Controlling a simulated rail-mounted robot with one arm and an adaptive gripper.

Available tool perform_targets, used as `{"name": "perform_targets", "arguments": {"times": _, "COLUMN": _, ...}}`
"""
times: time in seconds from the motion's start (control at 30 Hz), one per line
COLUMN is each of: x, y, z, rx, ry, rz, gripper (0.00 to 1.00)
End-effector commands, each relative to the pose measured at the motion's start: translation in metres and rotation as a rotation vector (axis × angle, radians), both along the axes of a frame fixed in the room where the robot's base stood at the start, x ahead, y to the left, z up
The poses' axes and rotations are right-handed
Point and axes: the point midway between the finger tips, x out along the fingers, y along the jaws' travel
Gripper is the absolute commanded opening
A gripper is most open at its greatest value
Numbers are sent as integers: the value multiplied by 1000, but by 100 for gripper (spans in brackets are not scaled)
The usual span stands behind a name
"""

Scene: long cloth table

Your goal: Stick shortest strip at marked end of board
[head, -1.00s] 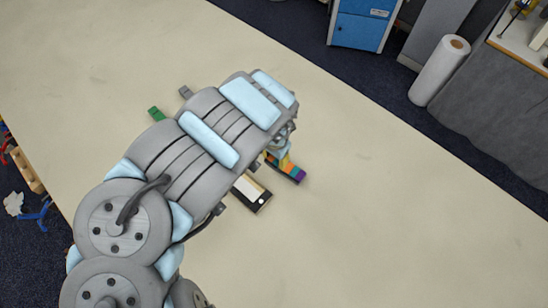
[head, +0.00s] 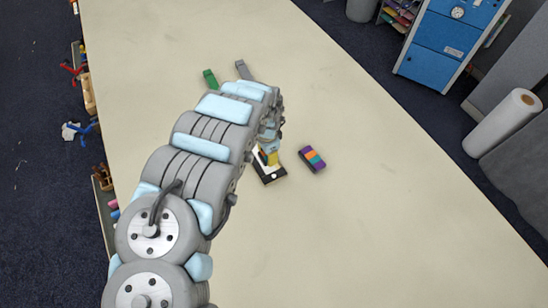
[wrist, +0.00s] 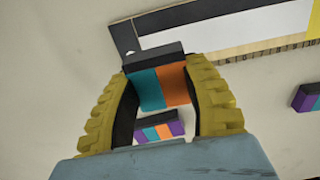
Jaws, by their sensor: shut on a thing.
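My gripper (wrist: 158,78) is shut on a short block-like strip (wrist: 162,90) with a teal and an orange band and a dark top face. In the wrist view the board (wrist: 225,28) lies beyond it. The board has a black end with a white dot, a white middle and a yellow part. The held strip overlaps the dotted end in this view; contact cannot be told. A multicoloured strip (wrist: 145,133) lies on the table, seen between the fingers, and another (wrist: 308,97) is cut off at the right edge. In the head view my arm hides most of the board (head: 270,177).
In the head view, coloured strips (head: 312,159) lie right of the board. A green piece (head: 210,79) and a grey piece (head: 243,70) lie farther back. The table (head: 400,240) is clear to the right.

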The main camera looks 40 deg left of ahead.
Motion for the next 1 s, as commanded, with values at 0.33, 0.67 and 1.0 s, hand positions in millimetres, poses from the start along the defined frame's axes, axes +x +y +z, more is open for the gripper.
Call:
{"name": "perform_targets", "arguments": {"times": 0.33, "x": 0, "y": 0, "z": 0, "rx": 0, "ry": -1, "rz": -1, "gripper": 15}}
{"name": "perform_targets", "arguments": {"times": 0.67, "x": 0, "y": 0, "z": -13, "rx": 0, "ry": -1, "rz": 0, "gripper": 15}}
{"name": "perform_targets", "arguments": {"times": 1.0, "x": 0, "y": -1, "z": -46, "rx": 0, "ry": -1, "rz": 0, "gripper": 15}}
